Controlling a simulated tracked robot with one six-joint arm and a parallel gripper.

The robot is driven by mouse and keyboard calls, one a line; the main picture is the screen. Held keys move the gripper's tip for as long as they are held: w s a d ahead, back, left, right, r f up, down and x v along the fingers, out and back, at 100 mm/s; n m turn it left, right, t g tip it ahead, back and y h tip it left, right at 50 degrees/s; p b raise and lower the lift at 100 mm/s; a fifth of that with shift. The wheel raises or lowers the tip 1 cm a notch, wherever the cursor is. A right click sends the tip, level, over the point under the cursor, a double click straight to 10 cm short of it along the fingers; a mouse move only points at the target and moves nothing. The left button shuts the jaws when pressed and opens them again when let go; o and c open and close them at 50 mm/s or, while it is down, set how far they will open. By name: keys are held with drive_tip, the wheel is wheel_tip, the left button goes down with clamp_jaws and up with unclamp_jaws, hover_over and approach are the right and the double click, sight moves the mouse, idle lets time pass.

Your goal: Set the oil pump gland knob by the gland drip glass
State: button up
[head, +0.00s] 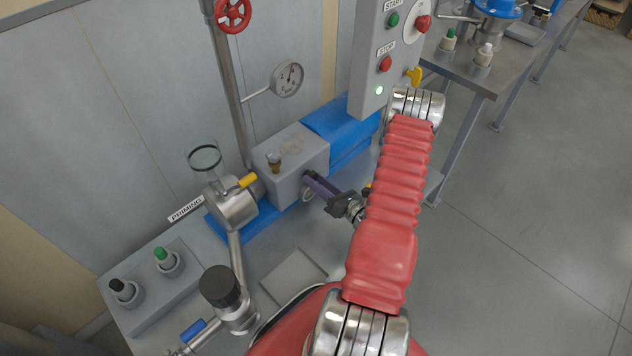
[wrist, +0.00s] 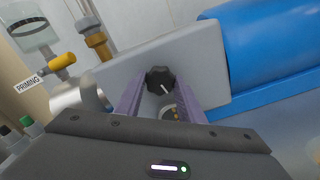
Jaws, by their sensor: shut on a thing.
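The gland knob (wrist: 160,79) is black and lobed with a white pointer line, on the front face of the grey pump housing (head: 300,160). The line points down and to the right in the wrist view. My gripper (head: 312,182) has its purple fingers at the housing face, and in the wrist view they stand either side of the knob, shut on it. In the head view the fingers hide the knob. Below the knob, between the fingers, is a small round drip glass (wrist: 171,112), partly cut off by my gripper body; its level is too small to read.
A control box (head: 385,60) with START and STOP buttons hangs close above my arm. A glass priming cup (head: 205,158) with a yellow-handled valve (head: 248,181) stands left of the housing. A black-capped fitting (head: 220,287) is at the front. A blue motor (head: 340,125) lies behind.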

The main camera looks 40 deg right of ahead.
drive_tip(key=shift+d+m, duration=0.1)
drive_tip(key=shift+m, duration=1.6)
drive_tip(key=o, duration=1)
drive_tip(key=shift+o, duration=0.2)
drive_tip(key=shift+s, duration=0.1)
drive_tip(key=s, duration=1.3)
drive_tip(key=shift+s+d, duration=0.15)
drive_tip(key=shift+s, duration=0.15)
